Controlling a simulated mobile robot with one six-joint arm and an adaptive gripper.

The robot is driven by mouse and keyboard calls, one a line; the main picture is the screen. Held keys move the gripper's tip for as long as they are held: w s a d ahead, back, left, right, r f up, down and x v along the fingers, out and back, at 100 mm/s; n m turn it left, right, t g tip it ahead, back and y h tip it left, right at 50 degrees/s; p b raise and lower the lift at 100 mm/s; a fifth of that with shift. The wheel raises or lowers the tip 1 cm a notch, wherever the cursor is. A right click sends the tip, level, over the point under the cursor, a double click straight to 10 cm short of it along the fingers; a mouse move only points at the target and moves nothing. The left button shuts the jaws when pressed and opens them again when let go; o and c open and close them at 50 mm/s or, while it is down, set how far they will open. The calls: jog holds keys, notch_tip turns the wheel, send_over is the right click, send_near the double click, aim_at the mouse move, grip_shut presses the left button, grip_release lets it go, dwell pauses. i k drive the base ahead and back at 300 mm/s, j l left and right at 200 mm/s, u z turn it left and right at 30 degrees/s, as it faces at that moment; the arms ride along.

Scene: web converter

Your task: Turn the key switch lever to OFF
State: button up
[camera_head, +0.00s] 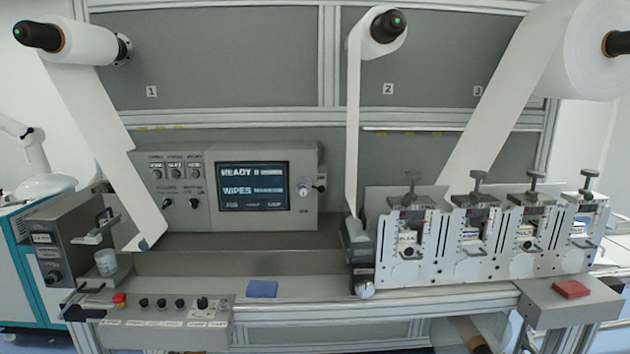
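A small control panel (160,326) on the front left of the machine carries a red mushroom button (119,299), several black knobs and, at its right end, a larger dark switch with a raised handle (202,303) on a pale plate. This looks like the key switch lever, but its labels are too small to read, so I cannot tell its position. My gripper is not in view.
The grey console's screen (252,186) reads READY and WIPES. A blue pad (262,289) lies right of the control panel. White slotted units (408,247) with T-handles stand at the right, near a red pad (570,289). White web rolls hang above. Space before the panel looks clear.

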aim_at(321, 189)
jog(key=i+j, duration=0.1)
jog(key=i, duration=0.6)
jog(key=i+j, duration=0.15)
jog(key=i, duration=0.55)
jog(key=i+j, duration=0.1)
jog(key=i, duration=0.6)
